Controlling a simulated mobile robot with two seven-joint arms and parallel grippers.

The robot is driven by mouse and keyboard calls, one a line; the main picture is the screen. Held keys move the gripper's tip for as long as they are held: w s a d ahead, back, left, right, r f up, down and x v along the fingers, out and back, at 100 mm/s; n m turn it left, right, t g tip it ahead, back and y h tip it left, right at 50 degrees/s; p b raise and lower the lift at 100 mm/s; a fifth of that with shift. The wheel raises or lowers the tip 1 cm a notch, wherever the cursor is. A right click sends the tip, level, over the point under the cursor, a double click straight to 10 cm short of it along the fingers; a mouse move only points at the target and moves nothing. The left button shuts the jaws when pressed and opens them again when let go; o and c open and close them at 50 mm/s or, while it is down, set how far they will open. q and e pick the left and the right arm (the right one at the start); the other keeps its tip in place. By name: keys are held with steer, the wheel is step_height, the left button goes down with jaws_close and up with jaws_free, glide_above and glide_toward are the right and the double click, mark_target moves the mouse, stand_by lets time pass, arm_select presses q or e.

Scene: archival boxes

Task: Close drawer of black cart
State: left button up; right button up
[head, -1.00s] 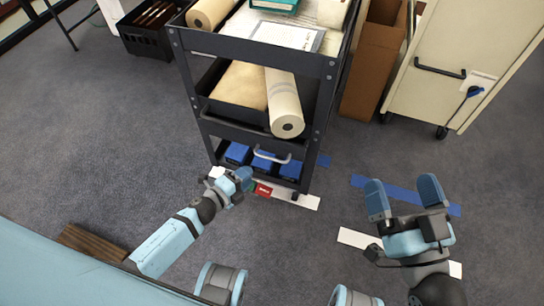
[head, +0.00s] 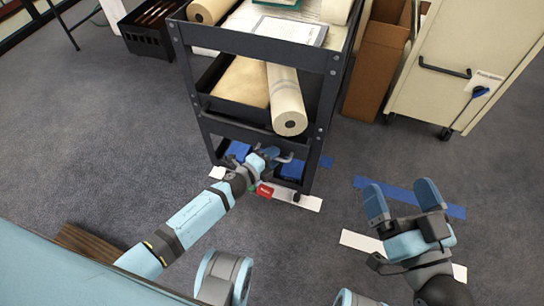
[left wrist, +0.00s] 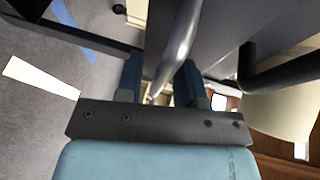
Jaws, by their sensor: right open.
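The black cart (head: 322,108) stands ahead of me with open upper shelves. Its dark drawer front (head: 236,131) sits below the middle shelf, and how far the drawer stands out is hard to tell. A silver bar handle (head: 288,159) is partly hidden behind my left gripper (head: 268,154). In the left wrist view, the handle (left wrist: 178,45) runs between the two blue fingers of the left gripper (left wrist: 160,82), which stand apart with a gap beside the bar. My right gripper (head: 401,197) is open and empty above the floor at the right.
A paper roll (head: 288,105) sticks out of the middle shelf above the drawer. Blue boxes (head: 292,171) sit on the bottom shelf. A cardboard box (head: 373,70) and a cream cabinet (head: 450,65) stand at the right.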

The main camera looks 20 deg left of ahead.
arm_select(q)
jaws_close()
steer(key=shift+w, duration=1.9)
steer(key=shift+o, duration=0.7)
jaws_free()
steer(key=shift+w, duration=0.1)
steer(key=shift+r, duration=0.1)
